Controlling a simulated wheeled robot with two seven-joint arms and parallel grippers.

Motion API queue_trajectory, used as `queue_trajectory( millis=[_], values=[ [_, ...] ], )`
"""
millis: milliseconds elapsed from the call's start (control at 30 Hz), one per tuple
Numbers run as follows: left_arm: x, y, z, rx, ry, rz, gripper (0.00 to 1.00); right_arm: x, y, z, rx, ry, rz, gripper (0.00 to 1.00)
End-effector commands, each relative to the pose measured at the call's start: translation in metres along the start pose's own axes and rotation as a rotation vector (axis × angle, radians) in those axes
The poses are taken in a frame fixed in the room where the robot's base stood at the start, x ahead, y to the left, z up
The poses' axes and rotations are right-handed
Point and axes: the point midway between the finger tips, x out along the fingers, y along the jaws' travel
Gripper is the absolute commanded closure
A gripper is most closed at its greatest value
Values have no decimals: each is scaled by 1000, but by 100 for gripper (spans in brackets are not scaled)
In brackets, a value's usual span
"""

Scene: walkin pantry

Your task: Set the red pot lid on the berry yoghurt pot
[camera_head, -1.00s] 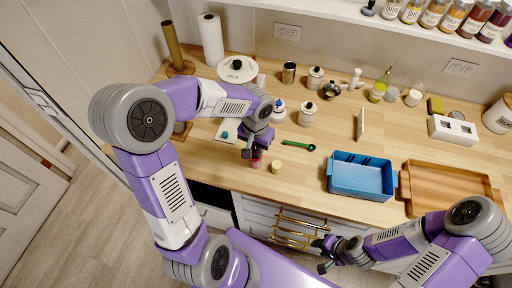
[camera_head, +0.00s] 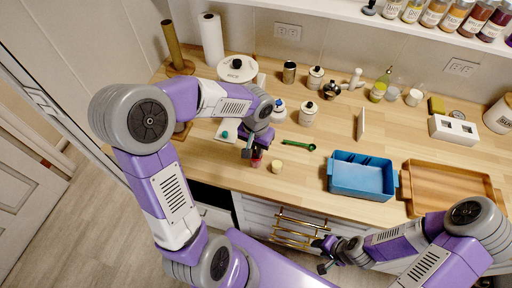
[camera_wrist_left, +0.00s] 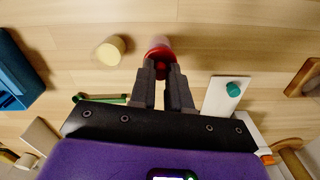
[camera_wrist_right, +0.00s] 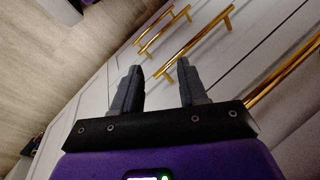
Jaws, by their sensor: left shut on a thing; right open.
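My left gripper (camera_wrist_left: 162,80) is shut on the knob of the red pot lid (camera_wrist_left: 158,52). A pale pink pot (camera_wrist_left: 159,41), likely the berry yoghurt pot, shows just past the lid's edge in the left wrist view. The lid is over or against it; I cannot tell if it rests fully on the rim. In the head view the pot (camera_head: 256,160) stands near the counter's front edge, mostly hidden by my left gripper (camera_head: 248,152). My right gripper (camera_wrist_right: 160,90) is open and empty, low in front of the drawers.
A cream cylinder (camera_head: 276,167) stands close right of the pot, with a green spoon (camera_head: 299,145) behind it. A white board (camera_head: 228,130) lies to the left. A blue bin (camera_head: 361,176) and a wooden tray (camera_head: 448,185) stand right. Gold handles (camera_wrist_right: 200,45) are near my right gripper.

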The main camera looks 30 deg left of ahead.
Motion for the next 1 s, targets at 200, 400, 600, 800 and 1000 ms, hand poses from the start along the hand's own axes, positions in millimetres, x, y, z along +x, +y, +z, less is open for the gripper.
queue_trajectory(
  millis=[200,400,600,800,1000],
  values=[
    [0,0,0,0,0,0,100,0,0,0,0,0,0,57],
    [0,0,0,0,0,0,100,0,0,0,0,0,0,57],
    [2,0,0,0,0,0,100,2,1,0,0,0,0,57],
    [5,0,0,0,0,0,100,5,2,0,0,0,0,57],
    [8,0,0,0,0,0,100,7,3,0,0,0,0,57]
  ],
)
